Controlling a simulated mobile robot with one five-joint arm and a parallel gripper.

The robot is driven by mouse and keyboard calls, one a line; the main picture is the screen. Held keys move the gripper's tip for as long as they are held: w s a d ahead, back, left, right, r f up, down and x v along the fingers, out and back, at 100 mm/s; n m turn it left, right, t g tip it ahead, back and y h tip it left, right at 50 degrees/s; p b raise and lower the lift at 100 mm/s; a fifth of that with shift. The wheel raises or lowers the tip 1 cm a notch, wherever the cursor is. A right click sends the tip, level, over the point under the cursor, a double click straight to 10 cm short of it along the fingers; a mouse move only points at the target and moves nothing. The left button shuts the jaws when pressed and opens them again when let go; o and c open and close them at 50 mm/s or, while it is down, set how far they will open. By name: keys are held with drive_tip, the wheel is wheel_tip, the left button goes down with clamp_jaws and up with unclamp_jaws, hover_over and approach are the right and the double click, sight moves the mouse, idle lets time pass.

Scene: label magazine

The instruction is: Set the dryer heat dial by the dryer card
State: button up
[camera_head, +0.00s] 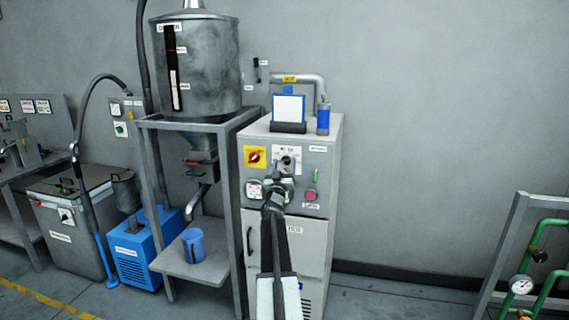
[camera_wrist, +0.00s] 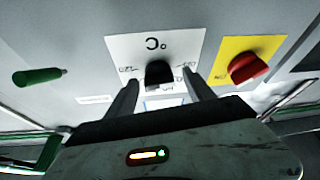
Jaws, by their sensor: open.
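The black heat dial (camera_wrist: 159,74) sits on a white °C plate (camera_wrist: 150,48) on the dryer's front panel; the wrist view shows it upside down. The plate also shows in the head view (camera_head: 279,151), partly hidden by my arm. My gripper (camera_wrist: 163,88) is open, with one finger on each side of the dial in the wrist view; I cannot tell whether they touch it. In the head view my gripper (camera_head: 284,168) is at the panel. A white card (camera_head: 288,108) with a blue top stands on the dryer cabinet; its writing is too small to read.
A red switch on a yellow plate (camera_head: 249,163) is left of the dial in the head view. Green pipes (camera_head: 545,265) stand far right.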

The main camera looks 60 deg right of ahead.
drive_tip(key=c, duration=1.3)
drive_tip(key=shift+w, duration=0.15)
clamp_jaws()
drive_tip(key=m+g, duration=0.2)
drive_tip(key=m, duration=0.1)
drive_tip(key=m+g+p, duration=0.1)
drive_tip(key=m+g, duration=0.1)
drive_tip(key=m, duration=0.2)
drive_tip(key=m+g+h, duration=0.1)
drive_tip(key=m, duration=0.2)
drive_tip(key=shift+w+a+r+m+g, duration=0.1)
drive_tip(key=shift+m+g, duration=0.3)
drive_tip(key=m+g+p, duration=0.1)
drive_tip(key=m, duration=0.2)
drive_tip(key=m+g+y+p, duration=0.1)
drive_tip(key=m+g+p, duration=0.1)
drive_tip(key=m, duration=0.2)
drive_tip(key=shift+w+r, duration=0.1)
drive_tip(key=shift+r, duration=0.05)
drive_tip(key=shift+a+m+g+y+p, duration=0.1)
drive_tip(key=shift+m+g+y+p, duration=0.35)
drive_tip(key=shift+m+p, duration=0.9)
drive_tip(key=shift+m+y, duration=0.25)
drive_tip(key=shift+m, duration=0.2)
